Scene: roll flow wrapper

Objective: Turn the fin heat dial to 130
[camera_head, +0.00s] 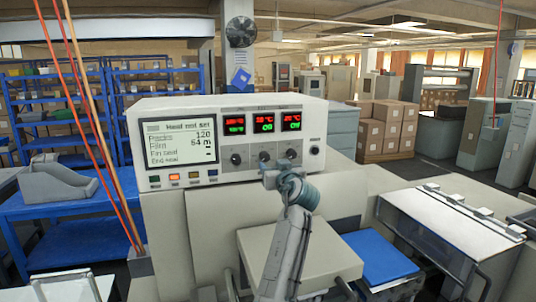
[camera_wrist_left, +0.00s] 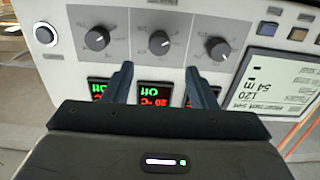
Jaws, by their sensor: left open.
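The white control panel (camera_head: 225,140) carries a row of three dark dials: left (camera_head: 236,159), middle (camera_head: 264,156) and right (camera_head: 291,153). Their labels are too small to read, so I cannot tell which is the fin heat dial. The upside-down left wrist view shows the middle dial (camera_wrist_left: 159,42) between and just beyond the fingertips of my open left gripper (camera_wrist_left: 159,70). The gripper (camera_head: 268,170) is empty and apart from the dial. The middle display (camera_wrist_left: 156,94) shows 20 °C and a green Off. My right gripper is not in view.
A screen (camera_head: 180,143) on the panel's left reads 120 and 54 m. Small coloured buttons (camera_head: 175,177) sit below it. A round button (camera_head: 315,150) is at the panel's right.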

